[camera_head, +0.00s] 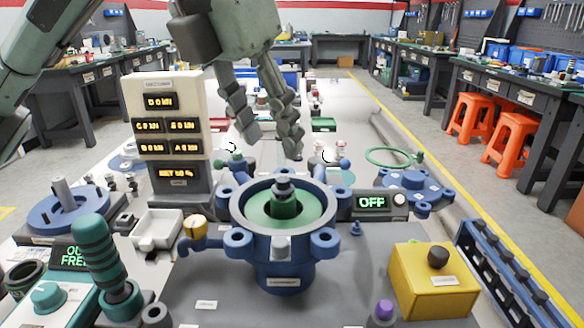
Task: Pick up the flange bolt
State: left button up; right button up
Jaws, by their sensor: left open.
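My left gripper (272,140) hangs open and empty, fingers pointing down, above and behind the blue chamber (283,255). The chamber has a ring of lugs around its rim and a green disc (273,211) with a dark knob inside. No part is clearly marked as the flange bolt. A small blue bolt-like piece (356,228) stands on the grey mat right of the chamber. Small bolt-like pieces (111,181) also stand on the left side. The gripper touches none of them. My right gripper is not in view.
A display tower (167,120) stands left of the gripper. A blue flange (412,187) and green ring (392,155) lie to the right. A yellow box (433,282), a white tray (158,229) and a teal-handled lever (96,255) stand nearer.

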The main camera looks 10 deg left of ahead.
aim_at(283, 180)
pick_arm(q)
jog(key=x, duration=0.6)
jog(key=shift+s+a+f, duration=0.15)
jog(key=shift+a+f, duration=0.05)
jog(key=shift+f, duration=0.05)
jog(key=shift+w+d+f, duration=0.15)
jog(key=shift+w+f, duration=0.1)
jog(key=shift+f, duration=0.3)
grip_shut()
jog(key=shift+r, duration=0.1)
